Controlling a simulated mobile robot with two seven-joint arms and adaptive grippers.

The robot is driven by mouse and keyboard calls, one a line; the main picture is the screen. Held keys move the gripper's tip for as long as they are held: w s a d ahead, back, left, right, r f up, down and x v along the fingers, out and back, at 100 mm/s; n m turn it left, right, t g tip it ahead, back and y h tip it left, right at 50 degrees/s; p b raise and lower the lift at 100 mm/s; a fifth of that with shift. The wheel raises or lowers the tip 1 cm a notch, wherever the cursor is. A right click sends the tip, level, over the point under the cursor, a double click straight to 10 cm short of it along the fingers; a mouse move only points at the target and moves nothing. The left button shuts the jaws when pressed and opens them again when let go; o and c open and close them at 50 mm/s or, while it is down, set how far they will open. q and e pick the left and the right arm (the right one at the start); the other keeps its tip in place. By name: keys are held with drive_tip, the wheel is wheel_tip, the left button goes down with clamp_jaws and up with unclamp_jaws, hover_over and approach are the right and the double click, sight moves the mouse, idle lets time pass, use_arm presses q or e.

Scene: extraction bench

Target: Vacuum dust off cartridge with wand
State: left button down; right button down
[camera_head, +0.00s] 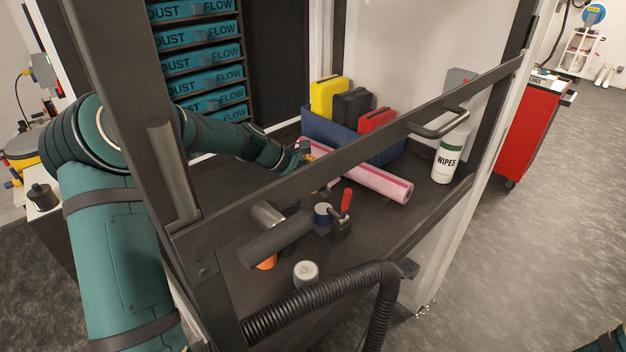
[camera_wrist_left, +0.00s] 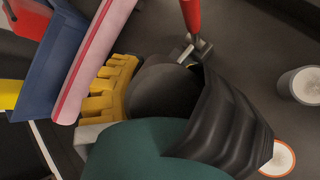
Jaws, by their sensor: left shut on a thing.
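A pink roll with a darker stripe (camera_head: 370,182), apparently the cartridge, lies on the dark bench top; it also shows in the left wrist view (camera_wrist_left: 95,60). My left arm reaches into the bench, and the frame bar hides much of its gripper in the head view. In the left wrist view, the yellow ribbed fingers of my left gripper (camera_wrist_left: 112,92) are beside the roll, shut on a rounded black thing (camera_wrist_left: 165,88) that looks like the wand. Its grip is partly hidden. A ribbed black piece (camera_wrist_left: 232,122) adjoins it. My right gripper is out of view.
A blue bin (camera_head: 322,127) and wipes canister (camera_head: 450,158) are behind. A frame bar (camera_head: 400,133) crosses the opening; a ribbed hose (camera_head: 320,297) runs in front.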

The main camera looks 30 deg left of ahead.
use_arm(q)
wheel_tip(320, 180, up, 4)
drive_tip(key=shift+f+p, duration=0.25)
drive_tip(key=shift+p, duration=0.9)
drive_tip(key=shift+r, duration=1.15)
